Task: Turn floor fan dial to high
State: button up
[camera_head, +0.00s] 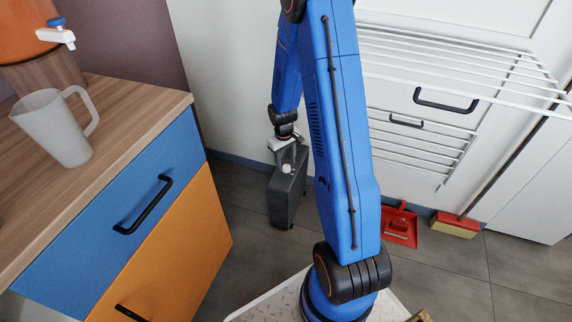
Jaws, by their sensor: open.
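A dark grey upright box-shaped unit (289,196) stands on the floor beyond the counter, and may be the floor fan. A small pale round knob (286,168) shows near its top; it may be the dial, and I cannot read its setting. My gripper (287,152) is open, pointing down just above the knob at the top of the unit. It is small in the picture, so I cannot tell whether the fingers touch the knob. The unit's right side is close to my blue arm in the picture.
A wooden counter (125,105) with blue and orange drawers stands at left, bearing a translucent jug (55,130). A white wire drying rack (450,60) juts out at right. A red dustpan (400,226) and a broom head (455,224) are on the floor at right.

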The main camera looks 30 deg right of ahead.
jog(key=shift+f, duration=0.85)
jog(key=c, duration=1.1)
jog(key=shift+o, duration=0.2)
